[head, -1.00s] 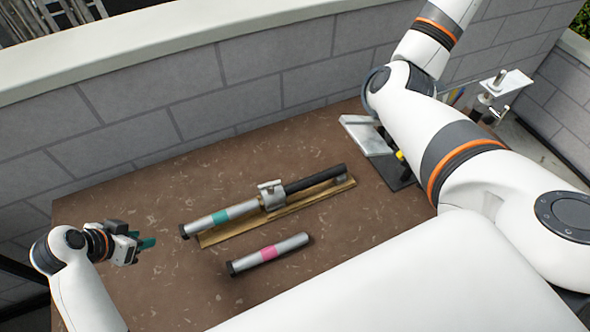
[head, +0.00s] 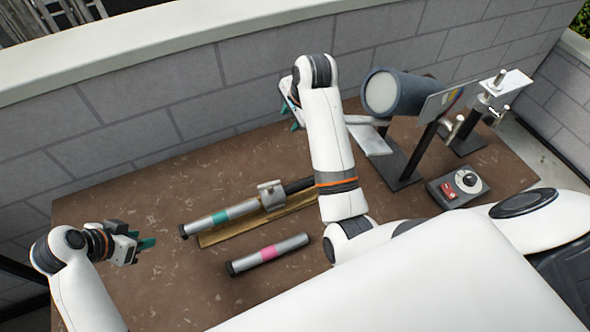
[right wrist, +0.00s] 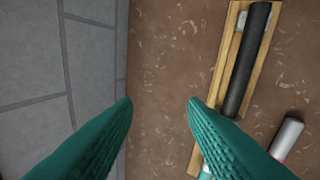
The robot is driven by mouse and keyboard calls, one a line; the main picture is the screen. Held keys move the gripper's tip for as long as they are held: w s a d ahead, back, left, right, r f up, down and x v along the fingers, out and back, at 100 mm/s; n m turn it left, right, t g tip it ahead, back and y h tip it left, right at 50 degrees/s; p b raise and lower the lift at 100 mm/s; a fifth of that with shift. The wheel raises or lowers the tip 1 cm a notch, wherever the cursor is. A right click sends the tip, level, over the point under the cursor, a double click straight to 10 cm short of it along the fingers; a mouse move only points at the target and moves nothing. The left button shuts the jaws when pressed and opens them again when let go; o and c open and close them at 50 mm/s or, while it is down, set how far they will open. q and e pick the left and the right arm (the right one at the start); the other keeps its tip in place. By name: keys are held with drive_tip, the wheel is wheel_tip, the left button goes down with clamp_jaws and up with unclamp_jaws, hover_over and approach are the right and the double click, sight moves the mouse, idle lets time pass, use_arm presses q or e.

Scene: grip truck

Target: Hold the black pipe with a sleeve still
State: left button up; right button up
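The black pipe (head: 298,186) lies on a wooden board (head: 222,234); my right arm hides its right end in the head view. A grey metal sleeve or bracket (head: 271,195) sits at its left end, in line with a silver pipe with a teal band (head: 218,218). In the right wrist view the black pipe (right wrist: 246,65) lies along the board (right wrist: 197,150), to the right of my fingers. My right gripper (head: 290,116) is open and empty, behind the board near the wall; its fingers (right wrist: 159,100) are wide apart. My left gripper (head: 141,241) is left of the board, away from the pipes; its opening is unclear.
A loose silver pipe with a pink band (head: 268,254) lies in front of the board. At the right stand a dark cylinder (head: 395,93) on a stand, a small control box with a dial (head: 458,187) and a metal post fixture (head: 485,104). A grey wall (head: 180,120) borders the table behind.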

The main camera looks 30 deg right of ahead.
sight(292, 187)
drive_tip(key=s+a+f+m+g, duration=0.1)
drive_tip(key=s+a+f+g, duration=0.25)
drive_tip(key=s+f, duration=0.55)
drive_tip(key=shift+t+h, duration=0.4)
drive_tip(key=shift+t, duration=0.05)
drive_tip(key=f, duration=0.3)
drive_tip(key=w+f, duration=0.1)
drive_tip(key=f, duration=0.7)
drive_tip(key=shift+w+a, duration=0.35)
drive_tip(key=shift+w, duration=0.05)
